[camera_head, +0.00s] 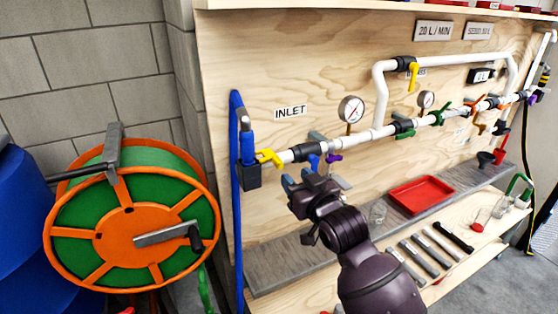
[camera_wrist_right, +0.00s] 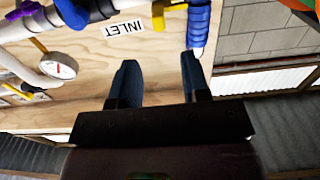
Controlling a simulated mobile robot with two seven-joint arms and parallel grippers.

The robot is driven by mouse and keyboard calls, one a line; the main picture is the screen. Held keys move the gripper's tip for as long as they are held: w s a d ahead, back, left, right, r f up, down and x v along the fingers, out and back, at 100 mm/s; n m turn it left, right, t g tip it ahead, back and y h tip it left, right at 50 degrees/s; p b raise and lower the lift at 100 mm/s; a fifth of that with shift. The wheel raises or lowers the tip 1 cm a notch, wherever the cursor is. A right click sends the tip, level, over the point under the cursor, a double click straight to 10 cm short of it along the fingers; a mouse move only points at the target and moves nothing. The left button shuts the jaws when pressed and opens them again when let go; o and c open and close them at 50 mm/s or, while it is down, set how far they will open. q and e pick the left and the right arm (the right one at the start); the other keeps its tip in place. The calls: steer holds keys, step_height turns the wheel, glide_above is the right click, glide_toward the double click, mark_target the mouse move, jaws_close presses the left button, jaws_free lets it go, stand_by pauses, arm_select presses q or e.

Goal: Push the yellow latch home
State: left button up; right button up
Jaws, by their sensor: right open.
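A yellow latch (camera_head: 268,157) sits at the inlet end of the white pipe, beside a black block (camera_head: 247,174) and a blue hose (camera_head: 237,205). Its yellow part also shows at the top of the right wrist view (camera_wrist_right: 168,9), partly cut off by the frame. My right gripper (camera_head: 302,177) is below and to the right of the latch, apart from it. In the wrist view its two dark blue fingers (camera_wrist_right: 157,75) stand apart with nothing between them. My left gripper is not in view.
A white pipe line with a gauge (camera_head: 351,109) and another yellow handle (camera_head: 413,75) runs along the plywood board (camera_head: 300,60). A grey shelf below holds a red tray (camera_head: 420,194). An orange and green hose reel (camera_head: 128,225) stands at left.

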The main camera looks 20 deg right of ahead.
mark_target(281, 162)
steer(key=w, duration=0.9)
steer(key=shift+w+a, duration=0.15)
steer(key=shift+w, duration=0.05)
jaws_close()
